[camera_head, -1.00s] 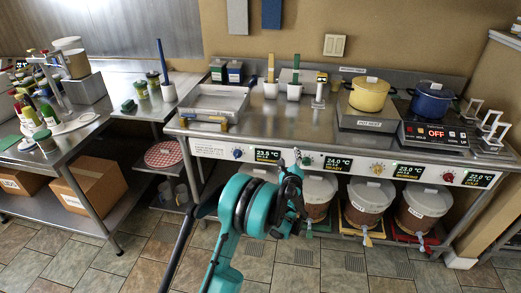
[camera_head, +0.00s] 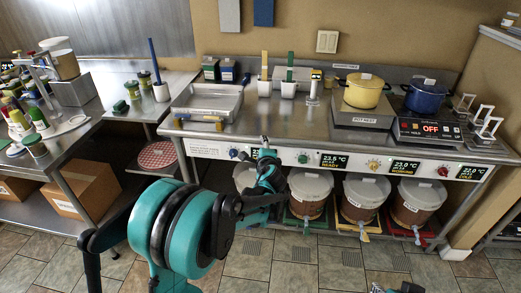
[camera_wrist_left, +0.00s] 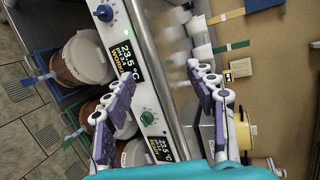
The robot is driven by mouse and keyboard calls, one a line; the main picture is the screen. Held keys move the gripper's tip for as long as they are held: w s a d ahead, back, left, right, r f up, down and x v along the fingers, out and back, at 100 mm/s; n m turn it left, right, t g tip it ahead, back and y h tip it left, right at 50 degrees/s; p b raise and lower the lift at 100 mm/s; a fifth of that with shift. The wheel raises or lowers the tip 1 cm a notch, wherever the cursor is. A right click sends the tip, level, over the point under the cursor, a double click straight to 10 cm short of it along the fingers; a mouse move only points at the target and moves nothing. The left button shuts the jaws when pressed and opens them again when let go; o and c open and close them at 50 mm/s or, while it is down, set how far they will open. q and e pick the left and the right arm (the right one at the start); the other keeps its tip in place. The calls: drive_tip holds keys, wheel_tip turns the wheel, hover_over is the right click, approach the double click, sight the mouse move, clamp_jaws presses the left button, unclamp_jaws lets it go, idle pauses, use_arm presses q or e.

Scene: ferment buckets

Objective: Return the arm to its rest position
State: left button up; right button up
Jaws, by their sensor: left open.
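My left arm comes up from the lower left in the head view. Its gripper (camera_head: 265,155) is in front of the control panel on the bench's front edge, partly hidden by its own wrist. In the left wrist view the two purple-padded fingers (camera_wrist_left: 160,88) are spread wide with nothing held between them. The panel with a lit display and knobs shows behind that gap. A small dark and teal part at the bottom edge of the head view seems to be my right arm's end (camera_head: 405,288); it is mostly cut off.
The steel bench (camera_head: 290,120) holds a metal tray (camera_head: 208,101), a yellow pot (camera_head: 364,91) and a blue pot (camera_head: 427,95). Lidded buckets (camera_head: 309,190) stand below the panel (camera_head: 400,166). A side table (camera_head: 70,140) with bottles is at left. The tiled floor in front is open.

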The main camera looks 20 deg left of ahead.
idle(0.3)
use_arm(q)
drive_tip(key=s+d+f+n+g+h, duration=0.1)
drive_tip(key=s+n, duration=0.4)
drive_tip(key=s, duration=0.7)
drive_tip(key=s+d+f+n+g+h, duration=0.1)
drive_tip(key=s+d+n+g+h, duration=0.2)
drive_tip(key=s, duration=0.9)
drive_tip(key=s+d+f+n+g+h, duration=0.1)
drive_tip(key=s+d+n, duration=0.4)
drive_tip(key=s, duration=0.7)
drive_tip(key=shift+d+f+n+g+h, duration=0.15)
drive_tip(key=shift+n+g+h, duration=0.35)
drive_tip(key=shift+n, duration=0.5)
